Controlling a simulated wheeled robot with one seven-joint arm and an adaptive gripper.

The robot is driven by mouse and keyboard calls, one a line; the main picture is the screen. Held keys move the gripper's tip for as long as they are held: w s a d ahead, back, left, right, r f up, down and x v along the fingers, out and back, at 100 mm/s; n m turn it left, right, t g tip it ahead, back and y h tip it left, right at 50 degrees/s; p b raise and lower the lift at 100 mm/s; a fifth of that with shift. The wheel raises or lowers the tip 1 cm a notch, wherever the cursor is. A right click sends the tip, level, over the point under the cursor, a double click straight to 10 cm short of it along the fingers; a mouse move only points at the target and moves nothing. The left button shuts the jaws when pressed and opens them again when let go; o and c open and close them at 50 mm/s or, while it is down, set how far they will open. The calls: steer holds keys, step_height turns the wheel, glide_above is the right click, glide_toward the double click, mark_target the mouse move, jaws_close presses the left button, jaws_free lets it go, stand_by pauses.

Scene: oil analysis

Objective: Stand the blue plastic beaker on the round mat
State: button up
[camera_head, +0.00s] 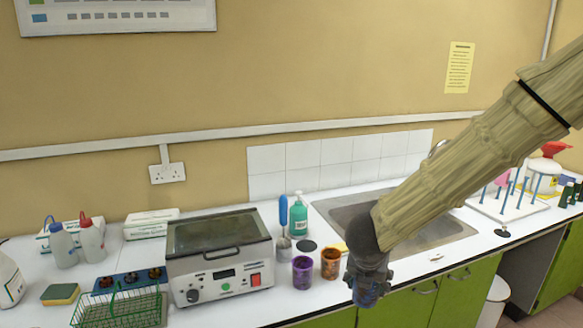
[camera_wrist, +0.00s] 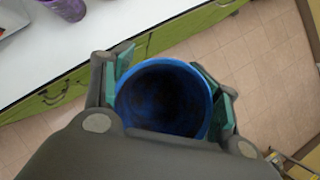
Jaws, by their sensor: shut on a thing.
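The blue plastic beaker (camera_wrist: 206,112) is between my gripper's fingers (camera_wrist: 165,92) in the wrist view, its open rim facing the camera and its inside dark. My gripper (camera_head: 369,280) is shut on it. In the head view the beaker (camera_head: 367,295) shows small and mottled dark blue below my gripper, which hides much of it. They are in front of the counter's front edge, over the green cupboards. A dark round disc, seemingly the round mat (camera_head: 306,245), lies on the counter left of the sink, with nothing visible standing on it.
A purple beaker (camera_head: 302,273) and a brown-orange beaker (camera_head: 330,264) stand just in front of the disc. A metal cup (camera_head: 284,249) and a green bottle (camera_head: 298,215) are beside and behind it. A heating bath (camera_head: 219,262) stands left; the sink (camera_head: 345,211) lies right.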

steer(key=w+a+f+n+y, duration=0.1)
steer(key=w+a+n+y, duration=0.3)
steer(key=w+a+n, duration=0.2)
steer(key=shift+a+f+n, duration=0.2)
steer(key=shift+a+n, duration=0.1)
steer(key=shift+n, duration=0.5)
steer(key=shift+w+a+n, duration=0.2)
steer(key=shift+a+n, duration=0.1)
steer(key=shift+n, duration=0.1)
